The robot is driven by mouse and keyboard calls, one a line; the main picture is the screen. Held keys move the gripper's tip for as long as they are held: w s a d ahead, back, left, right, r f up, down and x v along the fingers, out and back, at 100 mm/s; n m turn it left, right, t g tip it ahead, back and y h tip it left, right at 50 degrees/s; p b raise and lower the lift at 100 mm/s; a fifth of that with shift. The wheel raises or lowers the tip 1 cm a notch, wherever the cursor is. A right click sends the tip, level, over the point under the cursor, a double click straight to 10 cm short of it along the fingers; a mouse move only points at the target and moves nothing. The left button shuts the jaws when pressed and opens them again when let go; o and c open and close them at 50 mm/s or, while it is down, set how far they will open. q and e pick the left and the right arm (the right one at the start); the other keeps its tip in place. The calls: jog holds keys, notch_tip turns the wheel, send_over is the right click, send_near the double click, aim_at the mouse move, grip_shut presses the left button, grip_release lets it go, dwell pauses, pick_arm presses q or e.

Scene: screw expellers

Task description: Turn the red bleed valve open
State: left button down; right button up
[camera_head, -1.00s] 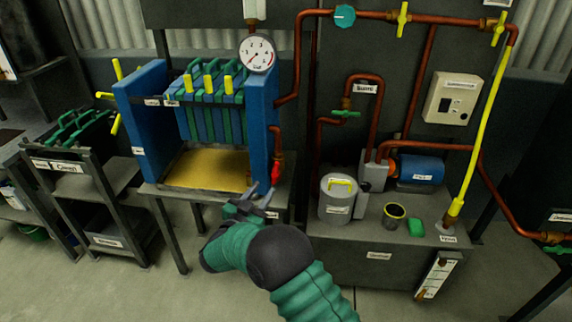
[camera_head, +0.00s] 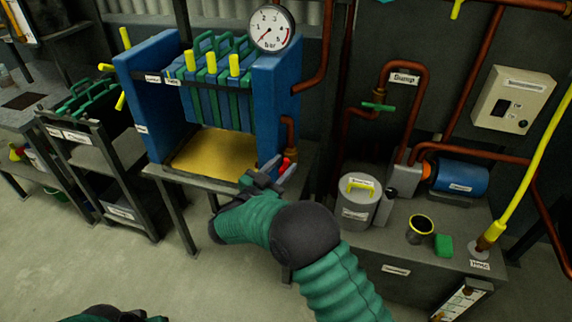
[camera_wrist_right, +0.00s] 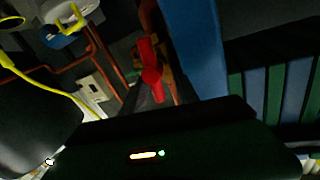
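The red bleed valve (camera_head: 286,163) sits on the copper pipe at the right end of the blue filter press, just above the table edge. It is small and partly hidden by my right gripper in the head view. In the right wrist view the red handle (camera_wrist_right: 151,66) shows clearly, beside the blue press plate. My right gripper (camera_head: 277,172) is open, its two fingertips apart and close to the valve; I cannot tell whether they touch it. My left gripper (camera_head: 135,316) only shows at the bottom left edge, mostly cut off.
The blue filter press (camera_head: 270,105) with yellow handles stands above a yellow tray (camera_head: 215,155). A pressure gauge (camera_head: 271,28) is on top. To the right, a bench holds a grey canister (camera_head: 357,208), a blue motor (camera_head: 460,176) and a black cup (camera_head: 420,228). The floor in front is clear.

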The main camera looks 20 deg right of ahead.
jog(key=shift+a, duration=0.1)
jog(key=shift+c, duration=2.5)
jog(key=shift+d, duration=0.4)
jog(key=shift+c, duration=1.3)
jog(key=shift+d, duration=0.35)
grip_shut()
jog(key=shift+a+r+p, duration=0.1)
jog(key=shift+a+p, duration=0.15)
jog(key=shift+p, duration=0.15)
jog(key=n+p, duration=0.1)
jog(key=p, duration=0.1)
jog(key=shift+a+r+p, duration=0.1)
jog(key=shift+a+p, duration=0.05)
jog(key=shift+p, duration=0.2)
jog(key=shift+w+n, duration=0.1)
jog(key=shift+n, duration=0.3)
pick_arm(q)
jog(key=v, duration=0.3)
jog(key=shift+w+d+r, duration=0.15)
jog(key=shift+w+r, duration=0.15)
jog(key=shift+r, duration=0.05)
pick_arm(e)
jog(key=shift+f, duration=0.3)
